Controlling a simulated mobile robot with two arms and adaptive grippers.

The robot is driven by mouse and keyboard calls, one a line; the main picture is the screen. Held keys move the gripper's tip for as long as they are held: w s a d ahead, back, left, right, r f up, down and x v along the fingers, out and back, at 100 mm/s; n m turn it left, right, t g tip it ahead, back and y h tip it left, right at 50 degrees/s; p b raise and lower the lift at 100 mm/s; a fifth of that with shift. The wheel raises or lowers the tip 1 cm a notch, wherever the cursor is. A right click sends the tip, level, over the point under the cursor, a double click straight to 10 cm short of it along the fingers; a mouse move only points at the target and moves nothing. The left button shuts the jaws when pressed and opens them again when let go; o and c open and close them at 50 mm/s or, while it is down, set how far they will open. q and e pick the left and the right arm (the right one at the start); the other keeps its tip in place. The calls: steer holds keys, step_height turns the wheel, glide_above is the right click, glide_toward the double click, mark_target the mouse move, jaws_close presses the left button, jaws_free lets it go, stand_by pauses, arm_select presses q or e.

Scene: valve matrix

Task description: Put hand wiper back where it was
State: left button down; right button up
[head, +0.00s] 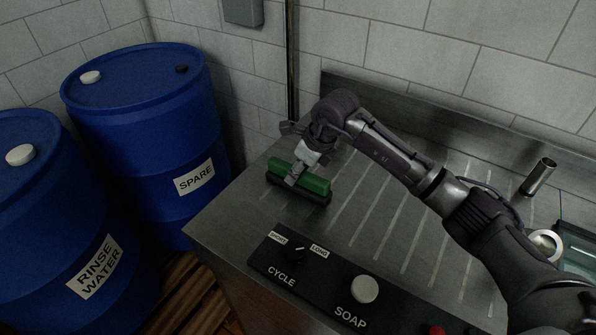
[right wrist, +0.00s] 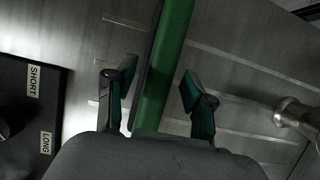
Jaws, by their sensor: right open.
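The hand wiper, with a green handle (head: 316,184) and a black base, lies on the metal counter near its left end. In the right wrist view the green handle (right wrist: 167,50) runs up between my fingers. My right gripper (head: 294,174) is over the wiper's left part, pointing down. In the right wrist view the right gripper (right wrist: 158,97) is open, one finger on each side of the handle, with a visible gap on both sides. The gripper hides part of the wiper. My left gripper is not in view.
A black control panel (head: 310,283) with CYCLE and SOAP knobs runs along the counter's front. Blue barrels (head: 135,130) stand left of the counter. A metal tube (head: 538,177) and a sink (head: 580,250) are at the right. The ridged counter middle is clear.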

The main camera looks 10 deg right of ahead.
steer(key=b+v, duration=0.1)
steer(key=v, duration=1)
steer(key=shift+b, duration=0.35)
